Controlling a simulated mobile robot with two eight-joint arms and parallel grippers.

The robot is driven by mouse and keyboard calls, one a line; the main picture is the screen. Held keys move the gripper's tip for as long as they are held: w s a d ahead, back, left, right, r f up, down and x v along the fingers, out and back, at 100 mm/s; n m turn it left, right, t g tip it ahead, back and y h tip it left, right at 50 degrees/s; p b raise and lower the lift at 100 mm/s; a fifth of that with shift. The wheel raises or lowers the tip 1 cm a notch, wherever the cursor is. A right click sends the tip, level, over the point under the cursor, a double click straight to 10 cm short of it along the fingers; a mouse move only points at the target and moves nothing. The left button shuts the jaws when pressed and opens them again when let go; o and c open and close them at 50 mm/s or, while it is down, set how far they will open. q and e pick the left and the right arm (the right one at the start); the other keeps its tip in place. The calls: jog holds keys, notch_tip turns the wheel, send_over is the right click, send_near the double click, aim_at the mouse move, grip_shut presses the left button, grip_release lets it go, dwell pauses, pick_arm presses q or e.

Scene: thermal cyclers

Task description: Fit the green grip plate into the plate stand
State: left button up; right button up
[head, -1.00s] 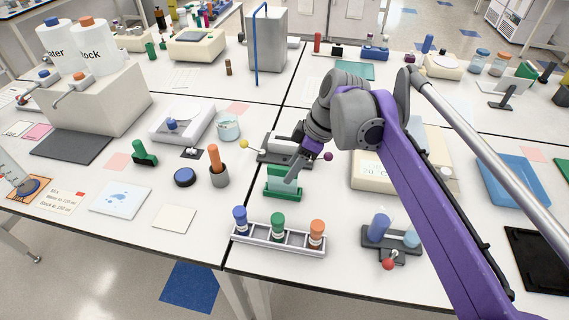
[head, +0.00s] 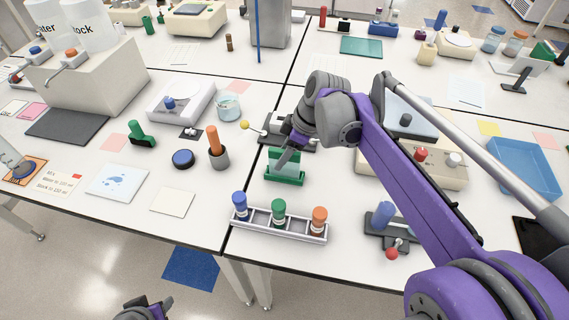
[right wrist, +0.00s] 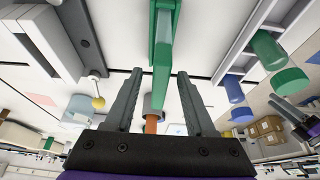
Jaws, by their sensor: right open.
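A pale green plate (head: 285,160) stands upright on a darker green base, which looks like the plate stand (head: 286,179), on the table behind the tube rack. In the right wrist view the plate (right wrist: 162,75) shows edge-on as a narrow light green strip rising from the dark green stand (right wrist: 152,32). My right gripper (head: 283,162) is at the plate's top. It is open, with one finger on each side of the plate's near end and visible gaps between (right wrist: 159,74). My left gripper (head: 148,309) shows only partly at the bottom edge; its fingers cannot be made out.
A grey rack (head: 262,225) with blue, green and orange capped tubes stands in front of the stand. A dark device with a yellow knob (head: 244,124) is close behind it. An orange-handled tool in a grey cup (head: 218,158) stands to the left. Table between is clear.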

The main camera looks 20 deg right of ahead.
jog(key=shift+x, duration=1.25)
grip_shut()
